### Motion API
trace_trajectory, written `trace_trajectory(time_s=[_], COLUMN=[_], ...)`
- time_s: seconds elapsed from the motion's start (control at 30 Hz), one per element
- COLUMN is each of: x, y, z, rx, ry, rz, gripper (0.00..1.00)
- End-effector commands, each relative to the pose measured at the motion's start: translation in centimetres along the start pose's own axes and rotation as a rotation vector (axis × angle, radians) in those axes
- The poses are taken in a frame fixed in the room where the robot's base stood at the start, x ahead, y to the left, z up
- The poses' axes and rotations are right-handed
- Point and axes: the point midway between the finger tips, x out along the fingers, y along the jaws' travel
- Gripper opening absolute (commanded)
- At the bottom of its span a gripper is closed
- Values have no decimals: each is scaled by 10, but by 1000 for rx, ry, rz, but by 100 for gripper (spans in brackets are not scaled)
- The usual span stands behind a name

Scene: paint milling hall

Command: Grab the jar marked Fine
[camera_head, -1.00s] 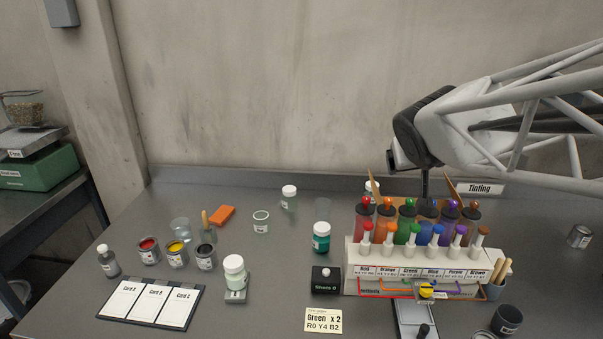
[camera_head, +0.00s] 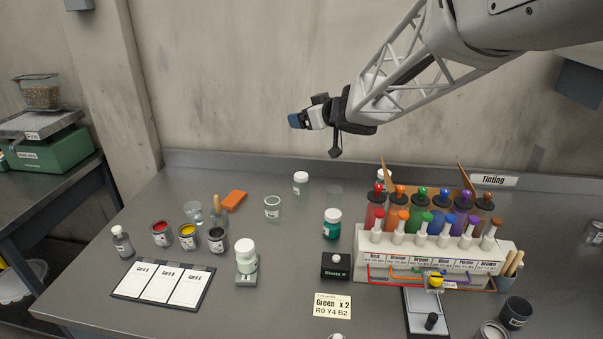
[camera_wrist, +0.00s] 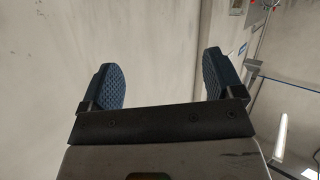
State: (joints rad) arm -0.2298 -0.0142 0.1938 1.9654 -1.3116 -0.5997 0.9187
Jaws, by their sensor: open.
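A label that seems to read "Fine" (camera_head: 32,136) is on the front of a grey platform above a green box, on the side bench at far left. A clear container of beige grains (camera_head: 41,95) stands on that platform; I see no readable mark on the container itself. My gripper (camera_head: 297,121) is in the air in front of the back wall, above the main bench and well right of the container. The wrist view shows my gripper (camera_wrist: 162,75) open, with two blue ribbed pads apart and nothing between them.
White-lidded jars (camera_head: 301,183) and a teal jar (camera_head: 332,225) stand on the main bench, their labels too small to read. Open paint tins (camera_head: 188,239), cards (camera_head: 161,283) and a tinting rack (camera_head: 440,244) are there too. A wall pillar (camera_head: 105,85) stands between my gripper and the container.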

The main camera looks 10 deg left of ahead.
Motion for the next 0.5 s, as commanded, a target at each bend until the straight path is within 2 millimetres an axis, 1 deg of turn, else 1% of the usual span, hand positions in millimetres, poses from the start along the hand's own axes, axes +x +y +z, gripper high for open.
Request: trace_trajectory(time_s=[0.03, 0.2, 0.5], x=[10, 31, 53], y=[-5, -20, -38], z=[2, 6, 14], rx=[-3, -3, -1], ry=[3, 8, 4], rz=[-38, -143, -269], gripper=[87, 87, 87])
